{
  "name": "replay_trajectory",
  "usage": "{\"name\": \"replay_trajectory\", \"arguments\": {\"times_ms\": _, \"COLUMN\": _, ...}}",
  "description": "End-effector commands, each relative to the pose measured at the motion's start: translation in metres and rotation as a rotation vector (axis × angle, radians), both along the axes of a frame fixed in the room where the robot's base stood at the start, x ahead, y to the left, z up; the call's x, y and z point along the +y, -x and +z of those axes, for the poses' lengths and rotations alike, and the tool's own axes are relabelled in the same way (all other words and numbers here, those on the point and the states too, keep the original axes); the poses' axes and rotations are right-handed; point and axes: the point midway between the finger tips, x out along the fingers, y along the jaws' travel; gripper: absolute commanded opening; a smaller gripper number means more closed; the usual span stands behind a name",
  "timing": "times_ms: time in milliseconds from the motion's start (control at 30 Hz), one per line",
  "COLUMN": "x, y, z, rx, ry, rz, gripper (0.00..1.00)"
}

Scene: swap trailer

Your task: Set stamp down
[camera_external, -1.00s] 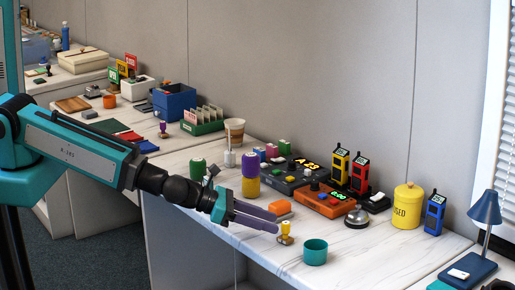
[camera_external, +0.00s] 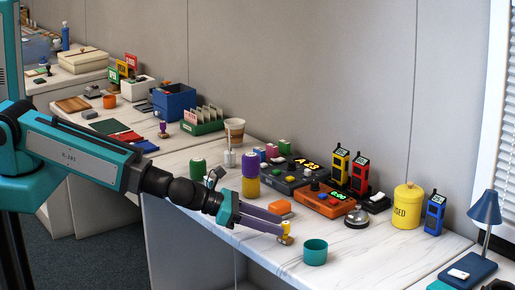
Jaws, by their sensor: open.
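A small stamp with a yellow handle (camera_external: 286,239) stands on the marble-topped counter (camera_external: 262,258), near its front edge. My gripper (camera_external: 281,229) reaches in low from the left with its purple fingers open. The fingertips are at the stamp and partly cover it. I cannot tell whether they touch it. Another stamp with a purple handle (camera_external: 163,129) stands far off on the left part of the counter.
A teal cup (camera_external: 315,253) stands close to the right of the stamp. An orange block (camera_external: 278,207) lies behind my fingers. An orange device (camera_external: 327,203), a bell (camera_external: 357,217) and a yellow canister (camera_external: 407,207) stand further right. A purple-and-yellow cylinder (camera_external: 250,186) stands behind my gripper.

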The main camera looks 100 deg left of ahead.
Motion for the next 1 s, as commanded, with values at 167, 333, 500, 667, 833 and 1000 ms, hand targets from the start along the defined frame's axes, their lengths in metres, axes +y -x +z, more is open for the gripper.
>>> {"name": "replay_trajectory", "arguments": {"times_ms": 167, "x": 0.002, "y": -0.016, "z": -0.006, "rx": 0.0, "ry": 0.0, "rz": 0.0, "gripper": 0.41}}
{"name": "replay_trajectory", "arguments": {"times_ms": 333, "x": 0.004, "y": -0.029, "z": -0.011, "rx": 0.0, "ry": 0.001, "rz": 0.0, "gripper": 0.41}}
{"name": "replay_trajectory", "arguments": {"times_ms": 500, "x": 0.006, "y": -0.038, "z": -0.015, "rx": 0.0, "ry": 0.001, "rz": 0.0, "gripper": 0.41}}
{"name": "replay_trajectory", "arguments": {"times_ms": 667, "x": 0.007, "y": -0.04, "z": -0.016, "rx": 0.0, "ry": 0.001, "rz": 0.0, "gripper": 0.41}}
{"name": "replay_trajectory", "arguments": {"times_ms": 833, "x": 0.007, "y": -0.039, "z": -0.016, "rx": 0.0, "ry": 0.0, "rz": 0.0, "gripper": 0.41}}
{"name": "replay_trajectory", "arguments": {"times_ms": 1000, "x": 0.007, "y": -0.039, "z": -0.016, "rx": 0.0, "ry": 0.0, "rz": 0.0, "gripper": 0.41}}
